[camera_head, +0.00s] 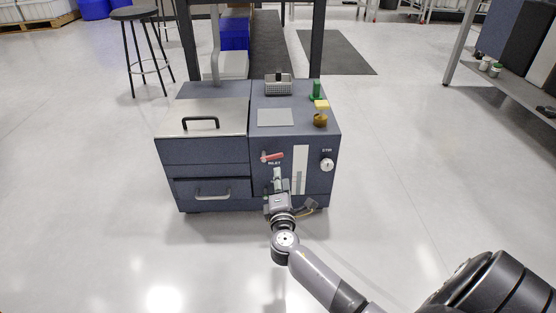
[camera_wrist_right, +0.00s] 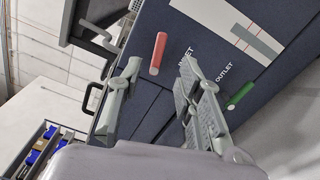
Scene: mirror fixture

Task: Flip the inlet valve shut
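The inlet valve has a red handle (camera_head: 271,156) on the front of the dark blue cabinet, above the INLET label. In the head view the handle lies nearly level, its right end slightly higher. My right gripper (camera_head: 278,178) is just below it, in front of the panel. In the right wrist view the gripper is open, and the red handle (camera_wrist_right: 158,53) shows between and beyond its fingertips. I cannot tell if they touch it. A green outlet handle (camera_wrist_right: 240,96) shows right of the fingers there; my gripper mostly hides that area in the head view. My left gripper is not in view.
The cabinet (camera_head: 205,152) has a lidded left part and a lower drawer with a handle (camera_head: 212,194). A STIR knob (camera_head: 326,164) sits right of a pale vertical strip (camera_head: 300,168). Small items stand on top, including a brown jar (camera_head: 320,120).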

